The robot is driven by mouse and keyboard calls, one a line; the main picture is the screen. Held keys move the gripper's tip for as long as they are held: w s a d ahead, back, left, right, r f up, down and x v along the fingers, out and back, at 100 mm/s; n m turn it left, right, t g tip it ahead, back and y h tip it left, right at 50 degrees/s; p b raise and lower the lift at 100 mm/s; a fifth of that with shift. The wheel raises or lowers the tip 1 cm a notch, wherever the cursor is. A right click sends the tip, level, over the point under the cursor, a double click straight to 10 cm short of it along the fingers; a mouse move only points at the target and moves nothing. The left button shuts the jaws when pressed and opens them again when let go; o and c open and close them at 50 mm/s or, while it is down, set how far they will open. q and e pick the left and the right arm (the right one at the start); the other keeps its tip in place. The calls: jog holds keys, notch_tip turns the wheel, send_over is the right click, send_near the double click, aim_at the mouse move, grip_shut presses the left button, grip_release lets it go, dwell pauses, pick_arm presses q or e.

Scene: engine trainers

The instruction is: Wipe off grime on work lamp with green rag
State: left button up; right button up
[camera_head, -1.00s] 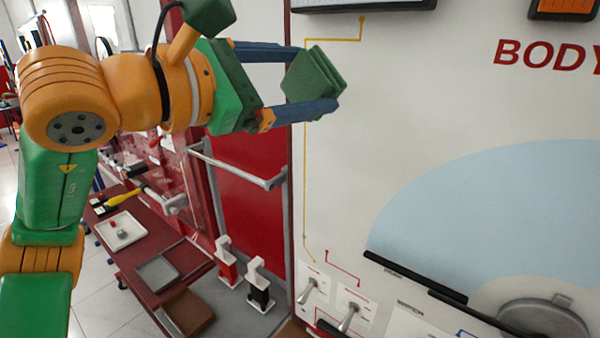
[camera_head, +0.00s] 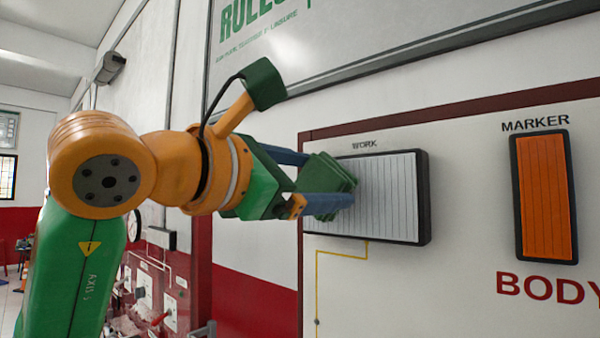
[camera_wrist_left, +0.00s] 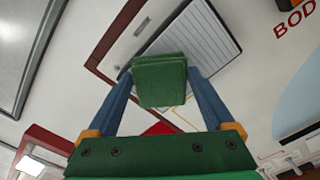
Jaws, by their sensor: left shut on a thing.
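The work lamp (camera_head: 392,196) is a white ribbed panel in a black frame under the label WORK on the white board. It also shows in the left wrist view (camera_wrist_left: 203,40). My left gripper (camera_head: 326,188) is shut on the folded green rag (camera_head: 325,180), which also shows between the blue fingers in the left wrist view (camera_wrist_left: 160,80). The rag is in front of the lamp's left end and hides it in the head view. I cannot tell whether it touches the lamp. No clear grime shows on the visible part. My right gripper is not in view.
An orange marker lamp (camera_head: 544,197) is right of the work lamp on the same board. A framed sign (camera_head: 400,45) hangs above. A grey lamp-like fixture (camera_head: 110,68) is on the wall at the far left.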

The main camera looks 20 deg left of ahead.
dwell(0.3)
pick_arm(q)
jog(key=shift+x, duration=1.1)
dwell(0.3)
jog(key=shift+s+d, duration=0.25)
jog(key=shift+d, duration=0.35)
jog(key=shift+s+d, duration=0.25)
jog(key=shift+d, duration=0.4)
jog(key=shift+s+d, duration=0.25)
jog(key=shift+d, duration=0.35)
jog(key=shift+d+r, duration=0.1)
jog(key=shift+d, duration=0.05)
jog(key=shift+w+a, duration=0.25)
jog(key=shift+a, duration=0.45)
jog(key=shift+w+a, duration=0.3)
jog(key=shift+a, duration=0.35)
jog(key=shift+w+a, duration=0.25)
jog(key=shift+a, duration=0.45)
jog(key=shift+s, duration=0.1)
